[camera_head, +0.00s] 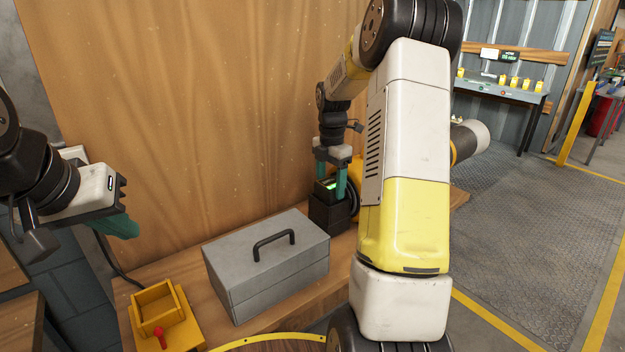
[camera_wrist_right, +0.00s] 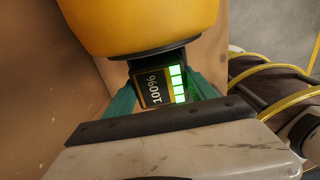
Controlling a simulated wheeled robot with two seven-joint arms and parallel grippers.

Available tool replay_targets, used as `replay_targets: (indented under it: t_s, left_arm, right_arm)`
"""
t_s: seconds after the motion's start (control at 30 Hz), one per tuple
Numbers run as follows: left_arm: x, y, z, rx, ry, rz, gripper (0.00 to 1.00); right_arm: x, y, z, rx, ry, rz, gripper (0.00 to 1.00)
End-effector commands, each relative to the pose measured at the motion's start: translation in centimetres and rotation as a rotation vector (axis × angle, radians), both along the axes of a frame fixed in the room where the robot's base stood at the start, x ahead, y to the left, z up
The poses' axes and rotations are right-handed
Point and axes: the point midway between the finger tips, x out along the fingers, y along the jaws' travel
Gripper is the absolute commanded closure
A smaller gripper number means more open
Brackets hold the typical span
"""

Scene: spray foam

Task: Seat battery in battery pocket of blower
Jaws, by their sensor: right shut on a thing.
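My right gripper (camera_head: 330,190) points down with its teal fingers on either side of the battery (camera_head: 326,184), whose green light shows between them. In the right wrist view the battery (camera_wrist_right: 158,87) shows "100%" and lit green bars, and the fingers are shut on it. The yellow body of the blower (camera_wrist_right: 140,22) is right beyond it, with a black rim next to the battery. I cannot tell how deep the battery sits in the pocket. In the head view my arm hides much of the blower (camera_head: 356,172). My left gripper (camera_head: 120,228) hangs at the left, its opening unclear.
A grey toolbox (camera_head: 265,265) with a black handle stands on the wooden bench left of the blower. A yellow fixture (camera_head: 160,312) with a red knob is at the front left. A wooden wall (camera_head: 190,120) rises close behind the bench.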

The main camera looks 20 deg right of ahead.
Motion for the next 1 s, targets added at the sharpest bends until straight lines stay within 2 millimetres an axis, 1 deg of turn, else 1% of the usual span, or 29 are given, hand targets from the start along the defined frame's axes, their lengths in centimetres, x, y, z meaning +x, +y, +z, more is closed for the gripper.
replay_targets:
  t_s: [0.07, 0.1, 0.2, 0.5, 0.63, 0.77, 1.0]
  left_arm:
    - [0.0, 0.0, 0.0, 0.000, 0.000, 0.000, 1.00]
    - [0.0, 0.0, 0.0, 0.000, 0.000, 0.000, 1.00]
    - [0.0, 0.0, 0.0, 0.000, 0.000, 0.000, 1.00]
    - [0.0, 0.0, 0.0, 0.000, 0.000, 0.000, 1.00]
    - [0.0, 0.0, 0.0, 0.000, 0.000, 0.000, 1.00]
    - [0.0, 0.0, 0.0, 0.000, 0.000, 0.000, 1.00]
    - [0.0, 0.0, 0.0, 0.000, 0.000, 0.000, 1.00]
  right_arm:
    - [0.0, 0.0, -0.2, 0.000, 0.000, 0.000, 0.94]
    - [0.0, 0.0, -0.3, 0.000, 0.000, 0.000, 0.31]
    - [0.0, 0.0, -0.2, 0.000, 0.000, 0.000, 0.13]
    - [0.0, 0.0, -0.2, 0.000, 0.000, 0.000, 0.13]
    - [0.1, 0.0, 0.7, 0.000, -0.002, 0.000, 0.13]
    - [0.1, 0.0, 3.0, -0.001, -0.004, -0.001, 0.13]
    - [0.1, -0.1, 8.2, -0.002, -0.005, 0.000, 0.13]
